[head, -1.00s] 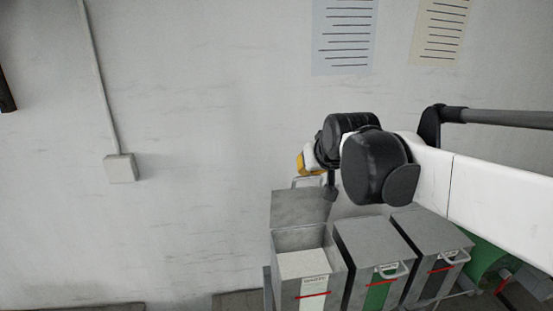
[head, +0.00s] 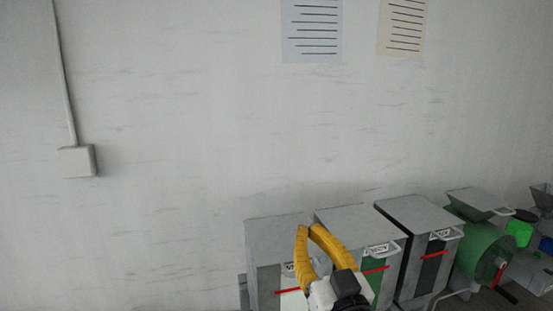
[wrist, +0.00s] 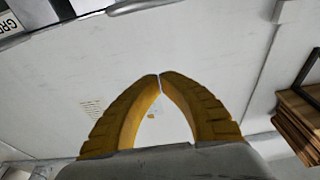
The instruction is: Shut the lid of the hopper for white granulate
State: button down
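The hopper for white granulate (head: 262,278) is the left one of three grey hoppers in the head view, with a white front stripe and a red line. Its lid (head: 272,230) lies flat on top, and no granulate shows. Its handle is partly hidden behind my yellow fingers. My gripper (head: 307,228) is in front of the white and green hoppers, fingers pointing up, tips together and nothing between them. The wrist view also shows the closed fingertips (wrist: 159,75) against the wall. I cannot tell whether the gripper touches a hopper.
The green-striped hopper (head: 350,222) and the dark-striped hopper (head: 415,213) stand to the right, lids down. Further right are a green drum (head: 482,250) and a grey funnel (head: 478,200). Wooden boards (wrist: 297,125) show in the wrist view.

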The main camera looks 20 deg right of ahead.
notch_tip(320, 180, down, 8)
jog(key=s+t+b, duration=0.1)
jog(key=t+b, duration=0.1)
jog(key=b, duration=0.6)
jog(key=shift+s+b, duration=0.3)
jog(key=shift+s, duration=0.05)
jog(key=shift+r, duration=0.15)
